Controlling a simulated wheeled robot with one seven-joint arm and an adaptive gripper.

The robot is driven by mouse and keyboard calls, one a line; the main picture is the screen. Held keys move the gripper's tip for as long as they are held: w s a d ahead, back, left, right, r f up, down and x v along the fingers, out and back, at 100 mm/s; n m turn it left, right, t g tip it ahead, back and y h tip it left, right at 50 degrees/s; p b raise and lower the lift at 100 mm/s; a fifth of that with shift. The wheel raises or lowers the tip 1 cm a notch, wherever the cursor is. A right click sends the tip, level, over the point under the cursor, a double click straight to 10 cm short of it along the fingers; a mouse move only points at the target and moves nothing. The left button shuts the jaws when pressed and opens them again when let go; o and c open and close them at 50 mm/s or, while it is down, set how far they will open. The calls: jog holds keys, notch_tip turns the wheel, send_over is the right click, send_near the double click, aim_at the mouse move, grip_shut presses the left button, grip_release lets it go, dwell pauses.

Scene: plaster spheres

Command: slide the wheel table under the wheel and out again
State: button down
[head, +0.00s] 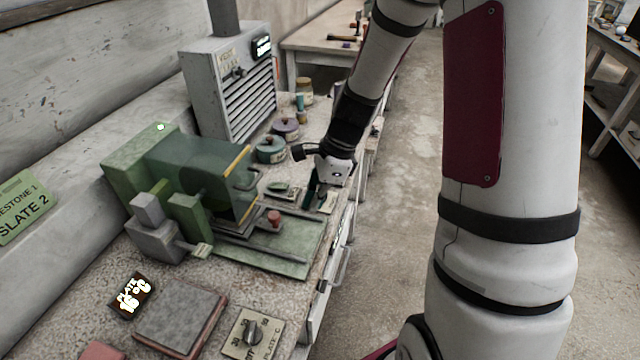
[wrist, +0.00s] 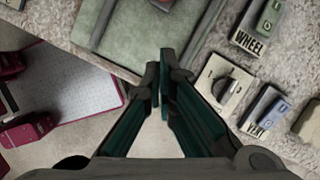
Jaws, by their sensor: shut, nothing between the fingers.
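The green grinding machine (head: 190,165) stands on the bench in the head view, with a dark round wheel (head: 212,180) dimly visible behind its see-through guard. The wheel table, a low grey slide (head: 238,236), lies under the guard's front edge on a green bed (head: 290,250). A red knob (head: 274,217) stands at its near end. My gripper (head: 309,203) is behind and right of the knob, apart from it, near the bench's front edge. In the wrist view my gripper (wrist: 159,88) is shut and empty, its tips over the corner of a green plate (wrist: 145,38).
Switch plates, one labelled WHEEL (wrist: 250,42), sit right of my fingers in the wrist view. Lidded jars (head: 271,150) and a louvred grey cabinet (head: 228,80) stand behind. A grey slab (head: 180,318) and a dial plate (head: 252,334) lie in front. The floor on the right is open.

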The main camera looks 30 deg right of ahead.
jog(key=shift+x, duration=1)
jog(key=shift+w+a+r, duration=0.1)
jog(key=shift+w+a, duration=0.05)
jog(key=shift+a, duration=0.45)
jog(key=shift+w+a, duration=0.2)
jog(key=shift+a, duration=0.45)
jog(key=shift+w+a, duration=0.25)
jog(key=shift+a, duration=0.3)
jog(key=shift+w+a, duration=1.55)
jog(key=shift+a, duration=0.05)
jog(key=shift+d, duration=0.1)
